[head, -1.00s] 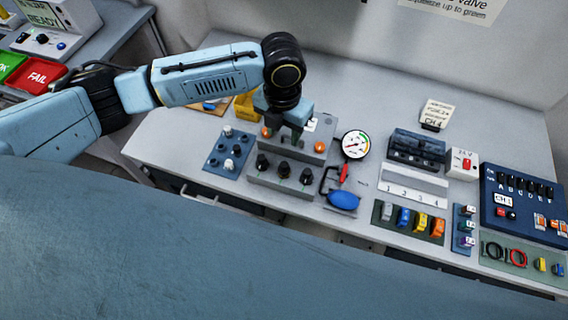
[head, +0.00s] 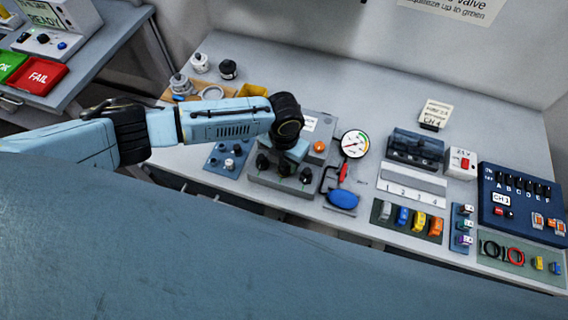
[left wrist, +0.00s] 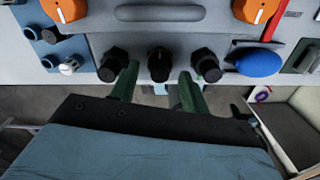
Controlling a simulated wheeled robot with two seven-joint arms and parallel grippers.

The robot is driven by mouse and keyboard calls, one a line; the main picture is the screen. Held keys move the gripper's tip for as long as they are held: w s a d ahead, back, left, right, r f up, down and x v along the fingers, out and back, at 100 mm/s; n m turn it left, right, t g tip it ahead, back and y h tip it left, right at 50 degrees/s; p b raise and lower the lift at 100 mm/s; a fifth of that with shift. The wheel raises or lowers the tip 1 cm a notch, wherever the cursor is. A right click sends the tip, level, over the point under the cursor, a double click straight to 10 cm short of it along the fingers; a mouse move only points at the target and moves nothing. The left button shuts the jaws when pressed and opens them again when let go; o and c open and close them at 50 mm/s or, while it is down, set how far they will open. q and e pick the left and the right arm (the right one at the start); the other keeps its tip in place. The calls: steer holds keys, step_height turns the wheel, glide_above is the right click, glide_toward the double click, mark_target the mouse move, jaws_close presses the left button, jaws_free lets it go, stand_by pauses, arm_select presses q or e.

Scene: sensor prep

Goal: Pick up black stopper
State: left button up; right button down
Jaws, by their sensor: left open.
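A grey box (head: 270,181) on the bench carries a front row of three black stopper-like knobs: a left one (left wrist: 114,64), a middle one (left wrist: 160,64) and a right one (left wrist: 207,64). In the head view the left (head: 262,162) and right (head: 306,175) ones show, while my gripper partly covers the middle one (head: 284,169). My left gripper (left wrist: 158,82) is open and empty over the front row. In the left wrist view its green fingers straddle the middle knob, one on each side; contact cannot be told. My right gripper is not seen.
Orange knobs (head: 319,146) stand behind the row. A pressure gauge (head: 354,144) and blue bulb (head: 343,198) are to the right. A blue tray with small pegs (head: 229,163) is at left.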

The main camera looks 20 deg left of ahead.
mark_target(284, 163)
arm_select(q)
steer(key=shift+f, duration=0.25)
jaws_close()
steer(key=shift+r, duration=0.1)
step_height(284, 163, up, 10)
stand_by(0.6)
steer(key=c, duration=0.7)
jaws_free()
steer(key=shift+c, duration=1.3)
